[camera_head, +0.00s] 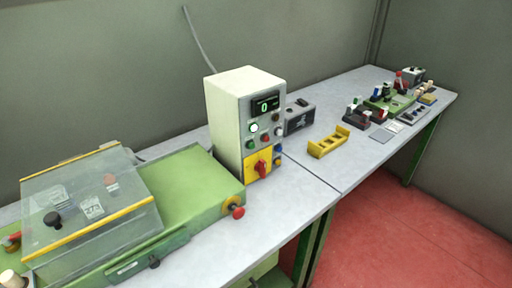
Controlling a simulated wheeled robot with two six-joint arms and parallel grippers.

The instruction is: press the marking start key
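A cream control box (230,118) stands on the grey bench in the middle of the view. Its front has a small display (266,104) reading a green "0". Below it are a lit white button (254,128), a green button (252,145), a red button (265,138) and darker buttons. A red rotary switch (261,166) sits on a yellow plate low on the front. The key labels are too small to read, so I cannot tell which one is the marking start key. Neither of my grippers is in view.
A green machine (195,183) with a clear, yellow-edged cover (85,195) and red knob (238,212) stands left of the box. A dark device (299,117) and yellow bracket (328,142) are to its right. Several small items crowd the far bench end. The bench front (290,192) is clear.

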